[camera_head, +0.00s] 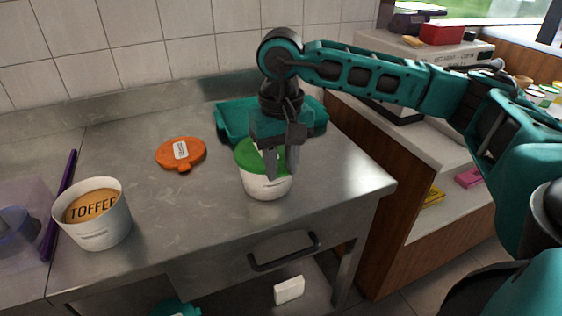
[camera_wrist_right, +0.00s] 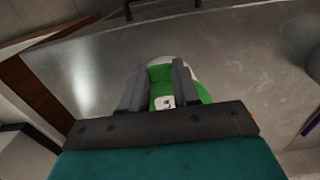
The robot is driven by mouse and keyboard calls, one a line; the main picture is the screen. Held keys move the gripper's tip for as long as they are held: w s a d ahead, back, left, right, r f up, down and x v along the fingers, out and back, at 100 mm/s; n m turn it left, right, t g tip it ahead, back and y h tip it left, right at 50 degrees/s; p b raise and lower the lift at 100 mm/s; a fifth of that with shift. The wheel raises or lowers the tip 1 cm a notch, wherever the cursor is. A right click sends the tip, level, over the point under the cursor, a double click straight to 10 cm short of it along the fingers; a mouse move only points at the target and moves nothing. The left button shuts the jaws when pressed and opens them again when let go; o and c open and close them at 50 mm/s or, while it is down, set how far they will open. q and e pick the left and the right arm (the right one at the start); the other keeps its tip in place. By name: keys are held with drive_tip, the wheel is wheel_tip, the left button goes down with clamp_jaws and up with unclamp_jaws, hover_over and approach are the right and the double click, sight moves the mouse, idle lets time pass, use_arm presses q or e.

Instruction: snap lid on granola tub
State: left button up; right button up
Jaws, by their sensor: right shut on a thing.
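A white tub (camera_head: 267,187) stands upright near the right side of the steel counter. A green lid (camera_head: 247,154) lies over its mouth; whether it is snapped down all round I cannot tell. My right gripper (camera_head: 279,172) points down over the tub and is shut on the green lid. In the right wrist view, the lid (camera_wrist_right: 161,88) shows between the two fingers (camera_wrist_right: 160,92), with a small pale label and part of the white tub (camera_wrist_right: 174,60) beyond it. The fingers hide part of the lid. My left gripper is not in view.
An orange lid (camera_head: 181,153) lies flat left of the tub. A white tub marked TOFFEE (camera_head: 93,228) stands at the front left, beside a purple stick (camera_head: 58,203). A teal tray (camera_head: 233,121) sits behind my gripper. The counter's middle (camera_head: 165,205) is clear.

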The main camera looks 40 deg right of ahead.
drive_tip(key=o, duration=1.1)
drive_tip(key=shift+o, duration=0.3)
drive_tip(key=o, duration=0.5)
drive_tip(key=shift+r, duration=0.1)
drive_tip(key=shift+r+p, duration=1.85)
drive_tip(key=shift+r, duration=1.1)
